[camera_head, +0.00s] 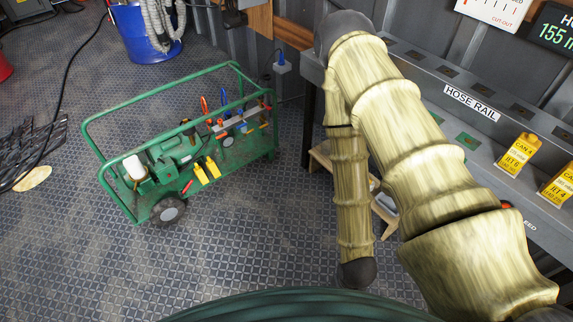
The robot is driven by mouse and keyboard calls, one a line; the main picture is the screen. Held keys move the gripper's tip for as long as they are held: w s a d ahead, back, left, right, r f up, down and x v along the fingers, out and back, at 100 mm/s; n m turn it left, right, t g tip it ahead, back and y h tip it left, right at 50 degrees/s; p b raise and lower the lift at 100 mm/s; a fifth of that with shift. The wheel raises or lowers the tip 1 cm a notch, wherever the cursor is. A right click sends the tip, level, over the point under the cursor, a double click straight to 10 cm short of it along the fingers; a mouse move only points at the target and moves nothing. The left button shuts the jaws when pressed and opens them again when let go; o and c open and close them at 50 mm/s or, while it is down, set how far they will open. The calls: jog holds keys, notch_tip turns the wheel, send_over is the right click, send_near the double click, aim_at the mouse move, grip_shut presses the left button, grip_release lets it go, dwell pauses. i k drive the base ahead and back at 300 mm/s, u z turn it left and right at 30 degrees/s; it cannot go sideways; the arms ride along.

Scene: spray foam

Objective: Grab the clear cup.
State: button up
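I cannot make out a clear cup in this view. My arm, in a pale bamboo-like cover, rises from the lower right, bends at a dark elbow near the top, and a thinner part hangs down to a dark rounded end. No gripper fingers show, so my gripper is not in view. A small white cylinder (134,167) stands on the left end of a green wheeled cart (252,152); it looks opaque. A small wooden step stool (384,216) is partly hidden behind my arm, with a pale greyish item on it that I cannot identify.
The cart carries a green machine and several coloured tools. A grey bench marked "HOSE RAIL" (472,103) with yellow tags (519,153) runs along the right. A blue drum (149,38) stands at the back. Cables lie at the left. The patterned floor (235,240) is clear in front.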

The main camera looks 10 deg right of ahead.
aim_at(325, 145)
jog(key=u, duration=1.1)
jog(key=i, duration=1.15)
jog(key=z, duration=0.85)
jog(key=i, duration=0.75)
jog(key=z, duration=0.75)
